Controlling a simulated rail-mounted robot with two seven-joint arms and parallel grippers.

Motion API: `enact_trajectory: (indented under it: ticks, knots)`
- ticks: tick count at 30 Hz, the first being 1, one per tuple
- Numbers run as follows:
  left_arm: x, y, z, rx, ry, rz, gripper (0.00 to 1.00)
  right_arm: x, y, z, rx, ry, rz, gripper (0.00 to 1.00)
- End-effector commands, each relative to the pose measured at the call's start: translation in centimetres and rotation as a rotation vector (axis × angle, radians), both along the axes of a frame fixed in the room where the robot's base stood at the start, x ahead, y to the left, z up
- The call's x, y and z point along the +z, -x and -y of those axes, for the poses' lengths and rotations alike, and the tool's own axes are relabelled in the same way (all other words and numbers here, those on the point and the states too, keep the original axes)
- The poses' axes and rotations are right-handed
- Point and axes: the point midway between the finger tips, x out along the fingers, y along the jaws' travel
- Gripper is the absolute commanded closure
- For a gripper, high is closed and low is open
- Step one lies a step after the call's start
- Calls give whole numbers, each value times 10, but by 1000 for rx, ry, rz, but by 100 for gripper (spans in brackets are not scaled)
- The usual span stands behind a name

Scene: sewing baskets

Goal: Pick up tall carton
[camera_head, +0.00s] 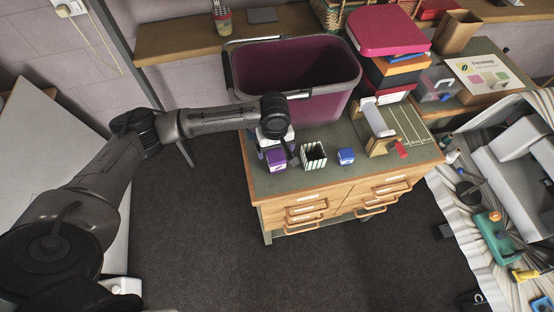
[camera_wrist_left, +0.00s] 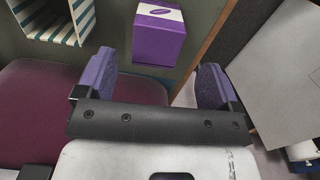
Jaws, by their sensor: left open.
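A purple carton (camera_head: 276,160) with a white top and a purple oval mark stands near the front left corner of the green-topped cabinet. It also shows in the left wrist view (camera_wrist_left: 158,40), upper middle, beyond the fingertips and roughly between them. My left gripper (camera_head: 278,146) reaches over the cabinet from the left, just above and behind the carton. In the left wrist view, its two purple-padded fingers (camera_wrist_left: 157,78) are apart with nothing held between them. The arm and gripper partly hide the carton's back area in the head view. My right gripper does not show.
A striped open box (camera_head: 314,155) and a blue box (camera_head: 346,156) stand right of the carton. A large maroon basket (camera_head: 345,103) is behind. A wooden holder (camera_head: 382,146) stands farther right. Open floor (camera_head: 200,235) lies left of the drawer cabinet (camera_head: 300,203).

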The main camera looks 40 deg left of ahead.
Motion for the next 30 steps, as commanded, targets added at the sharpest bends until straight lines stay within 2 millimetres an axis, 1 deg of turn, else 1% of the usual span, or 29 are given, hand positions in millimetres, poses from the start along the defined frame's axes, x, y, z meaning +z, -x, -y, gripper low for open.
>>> enact_trajectory:
  ticks: [1,3,6,14,22,25,30]
  knots:
    - [-8,0,0,1,0,-2,13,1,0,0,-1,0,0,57]
    - [-16,0,0,1,1,-1,13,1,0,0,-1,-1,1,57]
    - [-26,0,0,1,-1,-1,13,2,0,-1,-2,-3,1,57]
    - [-38,-1,0,0,0,-1,13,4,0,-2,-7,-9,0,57]
    - [-73,-4,0,-1,0,0,13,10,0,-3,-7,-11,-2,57]
    - [-80,-4,0,-2,0,0,13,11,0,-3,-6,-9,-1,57]
    - [-84,-4,0,-2,1,2,13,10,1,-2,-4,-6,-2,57]
